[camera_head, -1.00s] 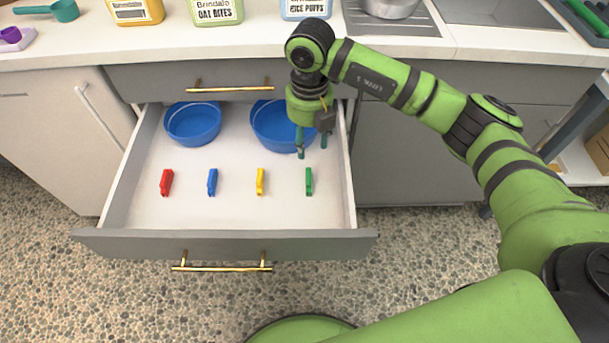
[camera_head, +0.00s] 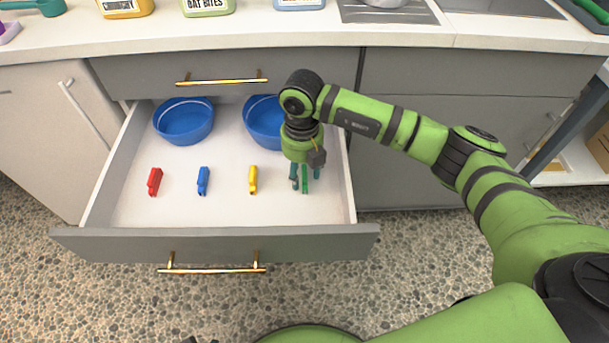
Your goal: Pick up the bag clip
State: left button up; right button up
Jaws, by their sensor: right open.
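Several bag clips stand in a row in the open drawer (camera_head: 225,217): a red clip (camera_head: 155,181), a blue clip (camera_head: 203,181), a yellow clip (camera_head: 253,179) and a green clip (camera_head: 305,180). My right gripper (camera_head: 305,177) is low over the right side of the drawer, pointing down. It is open, and the green clip shows between its two teal fingers. I cannot tell whether the fingers touch the clip. The gripper body hides part of the space behind the clip. My left gripper is not in view.
Two blue bowls stand at the drawer's back, one at left (camera_head: 184,122) and one (camera_head: 264,124) partly hidden by my right arm. The drawer's right wall (camera_head: 349,190) is close to the gripper. Food containers (camera_head: 208,6) stand on the counter (camera_head: 250,45) above.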

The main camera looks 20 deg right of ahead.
jog(key=shift+f, duration=0.15)
jog(key=c, duration=0.9)
